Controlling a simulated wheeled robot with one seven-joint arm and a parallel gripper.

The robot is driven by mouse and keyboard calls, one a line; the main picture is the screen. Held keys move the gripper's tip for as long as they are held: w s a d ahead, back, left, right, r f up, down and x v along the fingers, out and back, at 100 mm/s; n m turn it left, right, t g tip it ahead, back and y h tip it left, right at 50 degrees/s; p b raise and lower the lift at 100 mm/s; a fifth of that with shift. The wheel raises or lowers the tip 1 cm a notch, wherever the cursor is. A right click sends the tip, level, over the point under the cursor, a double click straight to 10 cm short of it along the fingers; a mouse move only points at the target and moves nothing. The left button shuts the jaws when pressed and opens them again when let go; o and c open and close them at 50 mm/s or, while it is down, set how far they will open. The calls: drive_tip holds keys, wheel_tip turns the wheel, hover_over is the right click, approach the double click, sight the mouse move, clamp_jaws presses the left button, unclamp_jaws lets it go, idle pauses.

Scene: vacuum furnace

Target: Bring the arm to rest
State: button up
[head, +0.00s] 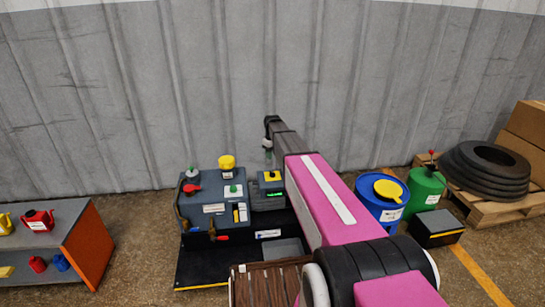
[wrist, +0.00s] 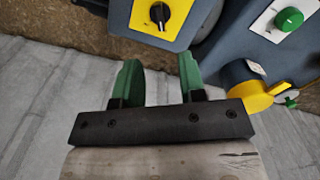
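My pink arm (head: 325,195) reaches forward from the lower right of the head view, above the right side of the furnace machine. Its dark end link bends down at the far end. My gripper (wrist: 160,76) has two green fingers spread apart with nothing between them in the wrist view. In the head view the gripper is small and hangs above the yellow-topped unit (head: 271,175); its fingers are hard to make out there. The grey-blue furnace machine (head: 205,212) stands upright on a black base. In the wrist view, a yellow plate with a black knob (wrist: 158,14) lies beyond the fingertips.
A green knob (wrist: 289,18) and a yellow round part (wrist: 258,97) are right of the fingers. A shelf (head: 92,240) with cans stands left. A blue drum (head: 380,208), green drum (head: 425,190) and tires (head: 485,168) stand right. A corrugated wall (head: 150,90) rises behind.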

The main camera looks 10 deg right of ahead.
drive_tip(key=s+f+m, duration=0.3)
drive_tip(key=s+m, duration=0.3)
drive_tip(key=s, duration=3)
drive_tip(key=shift+s+d, duration=0.2)
